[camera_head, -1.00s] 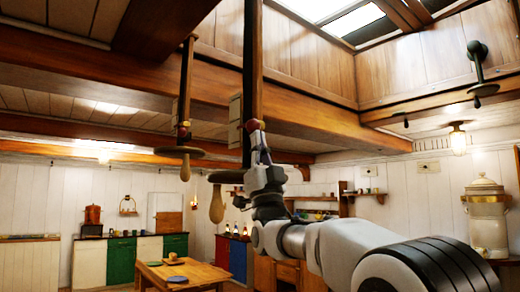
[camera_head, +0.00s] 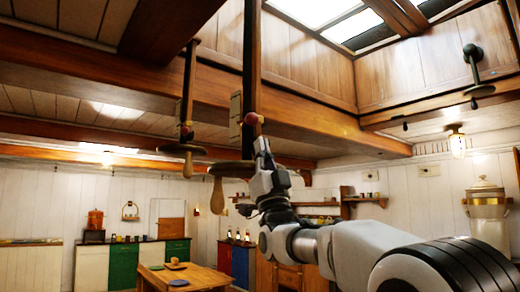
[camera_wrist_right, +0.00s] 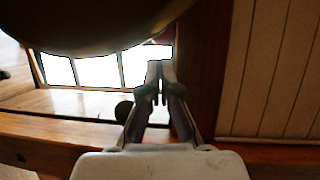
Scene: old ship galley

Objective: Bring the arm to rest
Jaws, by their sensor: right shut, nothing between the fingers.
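My right gripper (camera_head: 262,146) points up in the middle of the head view, in front of a dark hanging post. Its fingers are together with nothing between them. The wrist view shows the same shut fingertips (camera_wrist_right: 160,70) against the ceiling and bright skylight. The near hanging fixture has a round disc (camera_head: 230,168) and a wooden handle (camera_head: 217,196), close to the left of the gripper in the head view. Whether they touch cannot be told. A large dark rounded shape (camera_wrist_right: 90,22) fills the top of the wrist view. My left gripper is out of view.
A second hanging fixture (camera_head: 186,150) with disc and handle is farther left. Ceiling beams (camera_head: 330,122) run overhead. A wooden table (camera_head: 200,276) stands below, with cabinets (camera_head: 126,262) behind. A metal urn (camera_head: 487,212) is at the right.

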